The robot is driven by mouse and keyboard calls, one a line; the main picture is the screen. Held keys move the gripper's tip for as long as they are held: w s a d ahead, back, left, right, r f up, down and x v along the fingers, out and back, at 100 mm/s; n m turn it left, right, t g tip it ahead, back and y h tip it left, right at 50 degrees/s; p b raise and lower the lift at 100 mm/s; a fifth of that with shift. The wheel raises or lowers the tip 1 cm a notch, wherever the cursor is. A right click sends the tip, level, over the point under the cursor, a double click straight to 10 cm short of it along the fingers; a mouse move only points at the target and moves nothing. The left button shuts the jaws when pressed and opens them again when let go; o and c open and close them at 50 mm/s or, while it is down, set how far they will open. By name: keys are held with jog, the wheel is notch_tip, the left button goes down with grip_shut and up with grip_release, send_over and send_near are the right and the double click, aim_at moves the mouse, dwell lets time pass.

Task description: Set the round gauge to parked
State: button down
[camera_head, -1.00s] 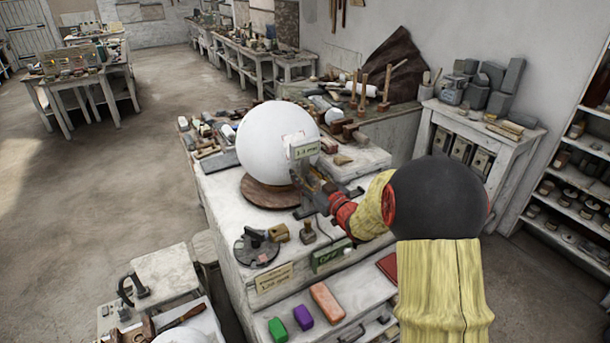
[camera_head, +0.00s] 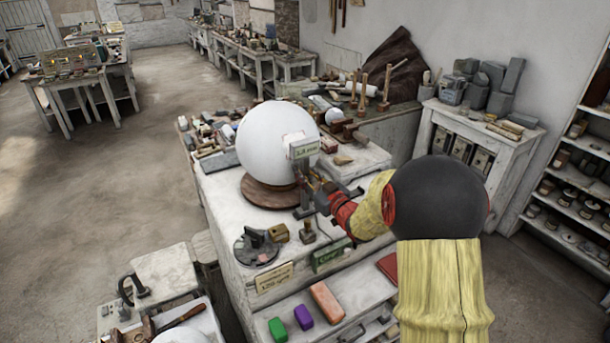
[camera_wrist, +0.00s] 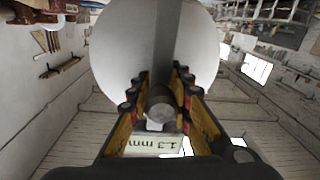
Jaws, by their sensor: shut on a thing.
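A small pale readout plate (camera_head: 303,149) stands on a grey post beside a large white sphere (camera_head: 265,140). I take it to be the gauge. In the wrist view the readout (camera_wrist: 166,146) shows digits that look like 1.3 mm. My gripper (camera_head: 316,186) is at the post just below the plate, right of the sphere. In the wrist view its yellow and black fingers (camera_wrist: 160,82) are closed around a grey cylindrical part (camera_wrist: 160,112), with the sphere (camera_wrist: 112,45) close behind. The exact contact is partly hidden by the fingers.
The sphere rests on a round wooden base (camera_head: 268,194) on a pale bench. A round dark fixture (camera_head: 256,248), a tan block (camera_head: 279,233) and a stamp-like piece (camera_head: 308,231) stand in front. Green, purple and orange blocks (camera_head: 326,301) lie lower down. Tools crowd the bench behind.

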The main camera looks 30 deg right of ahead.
dwell(0.3)
jog(key=d, duration=2)
jog(key=shift+w, duration=0.35)
jog(key=shift+d, duration=0.1)
jog(key=c, duration=1.7)
grip_release()
jog(key=shift+d, duration=0.2)
jog(key=shift+c, duration=0.2)
jog(key=shift+o, duration=0.5)
jog(key=shift+o, duration=0.3)
jog(key=shift+a, duration=0.1)
